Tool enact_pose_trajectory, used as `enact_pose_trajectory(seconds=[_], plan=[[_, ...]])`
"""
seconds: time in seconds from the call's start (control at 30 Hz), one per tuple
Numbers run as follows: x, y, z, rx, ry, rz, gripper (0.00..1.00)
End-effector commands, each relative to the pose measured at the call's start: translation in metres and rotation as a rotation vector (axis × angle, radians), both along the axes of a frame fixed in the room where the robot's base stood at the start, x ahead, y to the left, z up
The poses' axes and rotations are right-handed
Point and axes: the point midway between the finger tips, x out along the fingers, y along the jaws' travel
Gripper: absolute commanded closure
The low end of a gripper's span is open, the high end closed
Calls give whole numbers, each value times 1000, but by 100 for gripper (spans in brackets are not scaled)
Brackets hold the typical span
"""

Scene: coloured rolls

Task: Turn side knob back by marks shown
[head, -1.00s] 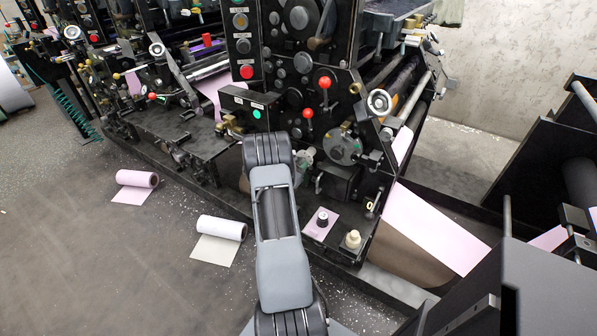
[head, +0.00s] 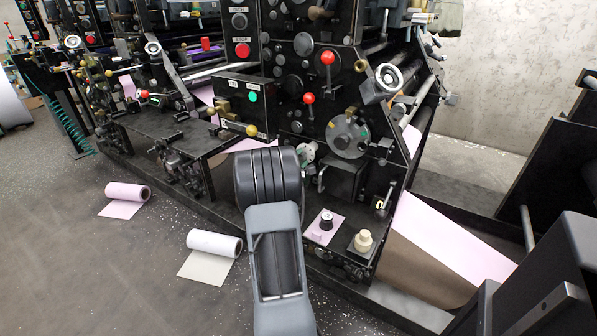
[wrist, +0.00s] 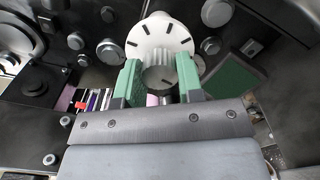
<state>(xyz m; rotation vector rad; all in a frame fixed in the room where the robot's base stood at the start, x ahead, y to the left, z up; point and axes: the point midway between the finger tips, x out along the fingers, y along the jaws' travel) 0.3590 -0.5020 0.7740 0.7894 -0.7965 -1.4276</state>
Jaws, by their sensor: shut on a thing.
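In the wrist view, a white round dial (wrist: 158,36) with short black marks around its rim faces me, and a pale ribbed knob (wrist: 161,72) stands out from its middle. My gripper (wrist: 159,78) has green-padded fingers on the left and right of this knob and is shut on it. In the head view, a pale edge of the dial (head: 307,152) shows just right of my arm, on the machine's side. My arm hides the knob and most of my gripper there. I cannot tell which mark the knob points to.
The dark machine (head: 250,80) fills the back, with red-ball levers (head: 327,58) and a dark box (head: 345,180) right of the dial. A pink plate (head: 324,227) with a black knob sits lower right. A pink roll (head: 128,194) and a white roll (head: 214,243) lie on the floor.

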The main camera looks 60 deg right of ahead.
Motion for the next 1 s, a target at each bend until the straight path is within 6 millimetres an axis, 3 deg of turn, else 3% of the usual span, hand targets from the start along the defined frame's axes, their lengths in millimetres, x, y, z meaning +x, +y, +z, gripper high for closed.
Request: enact_pose_trajectory(seconds=[0.4,0.93,0.97,1.0], plan=[[0,-1,1,-6,-158,-2,89],[0,-1,3,-7,-175,-1,89],[0,-1,3,-7,-175,-1,64],[0,-1,3,-5,-175,-1,60]])
